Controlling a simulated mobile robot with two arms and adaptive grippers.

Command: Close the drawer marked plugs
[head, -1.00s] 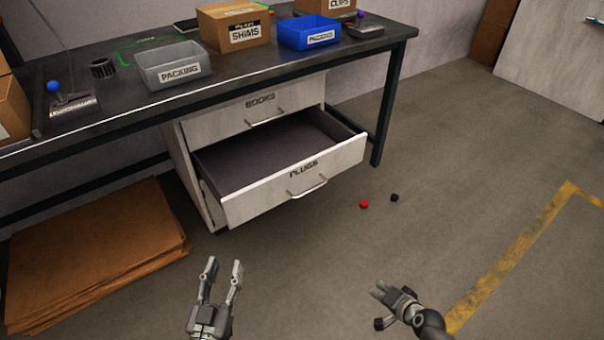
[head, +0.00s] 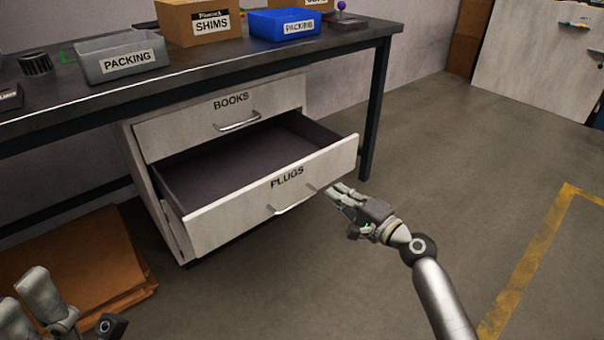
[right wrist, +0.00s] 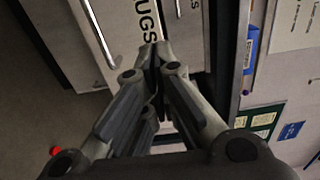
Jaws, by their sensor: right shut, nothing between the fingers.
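The plugs drawer (head: 240,208) is pulled well out of the cabinet below the bench, and its visible inside looks empty. Its front carries the word PLUGS and a bar handle (head: 296,205). My right gripper (head: 330,190) is shut and empty at the right part of the drawer front, right of the handle. In the right wrist view its closed fingertips (right wrist: 155,52) are over the lettered front (right wrist: 125,28); I cannot tell whether they touch it. My left gripper (head: 35,300) shows only partly at the lower left corner, clear of the drawer.
The closed books drawer (head: 190,128) is above. The bench (head: 310,62) carries a grey packing bin (head: 121,60), a shims box (head: 203,22) and a blue bin (head: 283,25). Flat cardboard (head: 85,265) lies left of the cabinet. Floor at right is clear.

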